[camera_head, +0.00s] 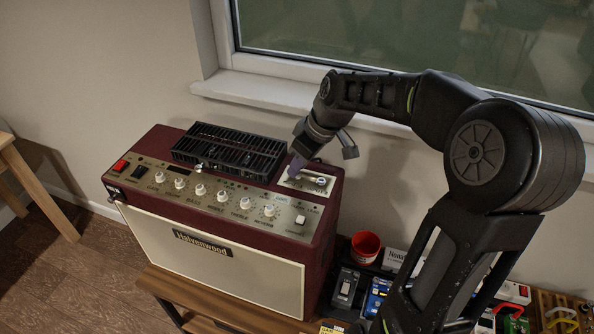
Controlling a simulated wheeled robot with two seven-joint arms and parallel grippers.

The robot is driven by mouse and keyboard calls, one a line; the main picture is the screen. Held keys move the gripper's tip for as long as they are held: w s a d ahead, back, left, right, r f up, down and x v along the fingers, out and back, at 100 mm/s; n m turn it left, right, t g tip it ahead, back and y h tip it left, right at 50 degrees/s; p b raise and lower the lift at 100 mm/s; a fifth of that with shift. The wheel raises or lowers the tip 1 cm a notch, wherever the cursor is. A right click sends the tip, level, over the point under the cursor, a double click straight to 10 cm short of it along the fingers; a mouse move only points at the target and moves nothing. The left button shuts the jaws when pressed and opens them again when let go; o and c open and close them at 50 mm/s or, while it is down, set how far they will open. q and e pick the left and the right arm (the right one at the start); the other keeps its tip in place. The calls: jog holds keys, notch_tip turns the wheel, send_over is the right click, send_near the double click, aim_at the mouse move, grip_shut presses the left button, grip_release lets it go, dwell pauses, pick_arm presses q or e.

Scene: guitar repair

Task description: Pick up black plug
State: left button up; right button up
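My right gripper (294,170) reaches down over the right end of the amplifier's top, at the left edge of a pale metal plate (309,183). The view is too small and the gripper too dark to show whether its fingers are apart or closed. A small dark and silvery piece (321,181) lies on or in the plate, just right of the fingertips. I cannot tell for sure whether it is the black plug. No other black plug can be made out. My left gripper is not in view.
The dark red amplifier (318,262) stands on a wooden bench (213,298), with knobs and a black vent grille (229,150) on top. A red cup (365,247) and several small pedals stand to its right. A window sill (255,92) runs behind.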

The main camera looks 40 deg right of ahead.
grip_shut()
jog(key=shift+r, duration=0.1)
dwell(0.3)
notch_tip(320, 180, up, 10)
jog(key=b, duration=0.1)
dwell(0.4)
dwell(0.5)
